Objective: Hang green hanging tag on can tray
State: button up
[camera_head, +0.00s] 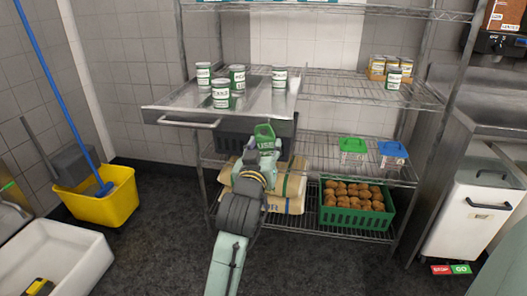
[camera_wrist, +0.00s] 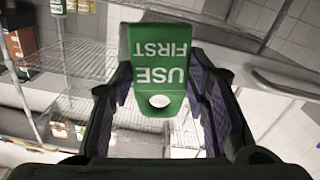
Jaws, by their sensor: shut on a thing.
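The green tag (camera_head: 264,131) reads "USE FIRST" and has a round hole. It fills the middle of the wrist view (camera_wrist: 158,65), where the lettering is upside down. My gripper (camera_head: 262,147) is shut on it, and its two fingers flank the tag in the wrist view (camera_wrist: 160,98). The can tray (camera_head: 172,109) is a metal tray on the rack, with several white-and-green cans (camera_head: 220,94) on it. Its front bar handle (camera_head: 190,123) also shows at the right of the wrist view (camera_wrist: 288,86). The tag is in front of the tray's right part; the exact gap is unclear.
The wire rack (camera_head: 348,90) holds more cans (camera_head: 393,78), two lidded tubs (camera_head: 353,150), and a green crate (camera_head: 330,220) of brown round items below. Sacks (camera_head: 290,206) lie behind my arm. A yellow mop bucket (camera_head: 103,198) stands left. Dark floor is clear in between.

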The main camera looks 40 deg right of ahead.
jog(key=shift+f+x, duration=0.2)
jog(key=shift+x, duration=2.1)
jog(key=shift+w+d+f, duration=0.4)
jog(key=shift+d+f, duration=0.05)
jog(key=o, duration=1)
